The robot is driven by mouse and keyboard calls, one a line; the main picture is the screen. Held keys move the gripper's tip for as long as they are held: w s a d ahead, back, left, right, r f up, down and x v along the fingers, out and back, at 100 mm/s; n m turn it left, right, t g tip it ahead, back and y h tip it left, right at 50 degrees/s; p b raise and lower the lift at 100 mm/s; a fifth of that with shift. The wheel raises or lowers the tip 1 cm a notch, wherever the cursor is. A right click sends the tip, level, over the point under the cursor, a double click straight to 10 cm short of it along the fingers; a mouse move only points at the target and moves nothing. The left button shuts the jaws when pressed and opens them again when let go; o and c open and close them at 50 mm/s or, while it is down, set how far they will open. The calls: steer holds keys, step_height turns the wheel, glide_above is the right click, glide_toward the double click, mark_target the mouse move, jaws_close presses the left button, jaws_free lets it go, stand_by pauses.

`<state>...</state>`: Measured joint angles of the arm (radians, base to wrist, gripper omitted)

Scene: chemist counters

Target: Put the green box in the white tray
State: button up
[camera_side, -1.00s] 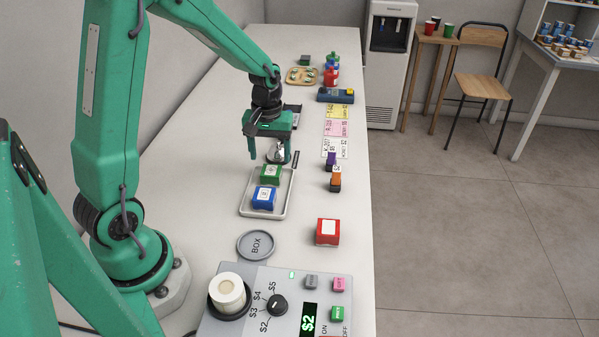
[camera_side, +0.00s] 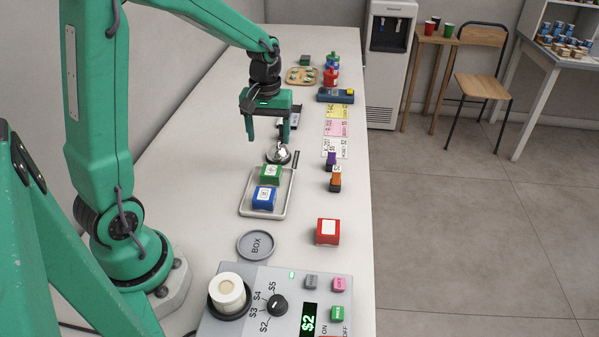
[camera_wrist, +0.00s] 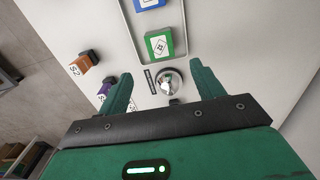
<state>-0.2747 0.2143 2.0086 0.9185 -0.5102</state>
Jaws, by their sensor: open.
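The green box (camera_side: 270,173) sits in the white tray (camera_side: 284,203), at its far end, behind the blue box (camera_side: 264,198). In the wrist view the green box (camera_wrist: 159,44) lies inside the white tray (camera_wrist: 183,21), with part of the blue box (camera_wrist: 150,3) at the top edge. My gripper (camera_side: 268,138) is open and empty, raised above the counter beyond the tray. In the wrist view its two fingers (camera_wrist: 163,82) stand wide apart, with a shiny silver bell between and below them. Neither finger appears to touch the green box.
The silver bell (camera_side: 279,155) stands just beyond the tray. A purple stamp (camera_side: 331,160) and an orange stamp (camera_side: 335,182) stand to the right. A red box (camera_side: 327,232), a round grey BOX dish (camera_side: 256,246) and a control panel (camera_side: 250,320) are nearer.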

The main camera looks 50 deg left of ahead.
steer(key=s+d+r+m+t, duration=0.5)
steer(key=s+d+r+m, duration=0.4)
steer(key=s, duration=0.6)
steer(key=shift+d+r+t, duration=0.3)
steer(key=shift+d+r, duration=0.45)
steer(key=shift+r, duration=0.6)
